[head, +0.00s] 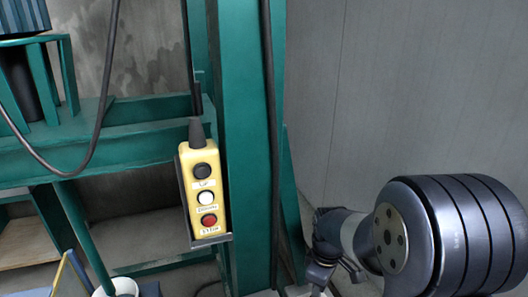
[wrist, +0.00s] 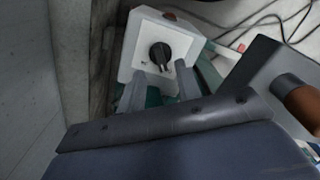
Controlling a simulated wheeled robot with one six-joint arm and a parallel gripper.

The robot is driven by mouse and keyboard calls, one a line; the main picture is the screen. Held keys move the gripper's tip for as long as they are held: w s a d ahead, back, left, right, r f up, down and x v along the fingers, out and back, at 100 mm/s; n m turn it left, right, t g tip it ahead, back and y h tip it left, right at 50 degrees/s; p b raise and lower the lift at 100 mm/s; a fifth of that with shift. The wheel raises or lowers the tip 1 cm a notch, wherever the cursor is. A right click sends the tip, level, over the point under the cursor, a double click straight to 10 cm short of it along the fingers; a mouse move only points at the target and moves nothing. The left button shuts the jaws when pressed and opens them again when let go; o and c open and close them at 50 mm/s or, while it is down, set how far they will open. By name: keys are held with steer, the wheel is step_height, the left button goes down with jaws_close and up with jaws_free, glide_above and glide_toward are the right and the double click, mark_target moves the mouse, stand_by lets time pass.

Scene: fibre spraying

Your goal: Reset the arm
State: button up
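My arm shows at the right of the head view, a large dark ribbed joint (head: 450,235) with a pale link and dark wrist parts beyond it. My gripper (wrist: 160,86) shows in the wrist view as two grey fingers standing apart, with nothing held between them. Beyond the fingers is a white box with a black rotary knob (wrist: 160,54). The fingers appear apart from the knob, but the exact gap cannot be told. In the head view the fingertips cannot be made out clearly.
A yellow control pendant (head: 204,190) with black, white and red buttons hangs against a green steel post (head: 247,120). Loose cables (wrist: 265,20) lie at the upper right of the wrist view. A dark box with an orange-brown cylinder (wrist: 302,102) stands at the right. A grey wall (head: 400,90) is behind my arm.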

step_height(320, 180, down, 5)
steer(key=shift+r, duration=0.2)
steer(key=shift+m, duration=0.3)
